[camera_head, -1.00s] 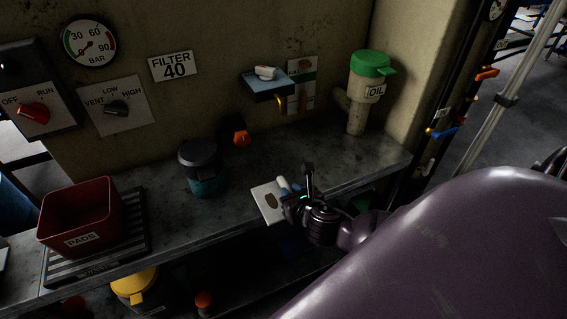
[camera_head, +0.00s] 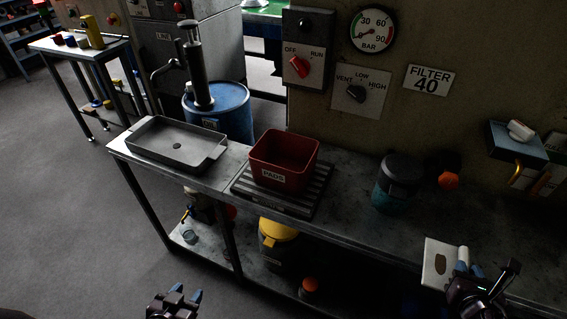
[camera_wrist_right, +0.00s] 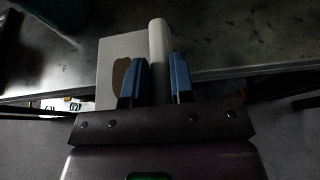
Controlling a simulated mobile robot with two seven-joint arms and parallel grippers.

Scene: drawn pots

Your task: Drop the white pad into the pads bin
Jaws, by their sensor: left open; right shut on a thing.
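The white pad (camera_head: 438,262) has a brown oval stain and a pale rolled edge. My right gripper (camera_head: 470,272) is shut on that roll, at the bench's front edge on the right. In the right wrist view the pad (camera_wrist_right: 112,62) extends to the left of the roll, and the blue fingertips (camera_wrist_right: 155,80) stand either side of the roll. The red pads bin (camera_head: 283,160), labelled PADS, stands on a black slatted mat (camera_head: 250,200) on the bench, well to the left of the pad. My left gripper (camera_head: 180,296) is open and empty over the floor at the lower left.
A dark jar with a teal base (camera_head: 396,182) stands on the bench between bin and pad. A grey tray (camera_head: 178,142) lies left of the bin. A lower shelf holds a yellow-lidded container (camera_head: 277,232). A blue drum (camera_head: 222,110) stands behind the bench.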

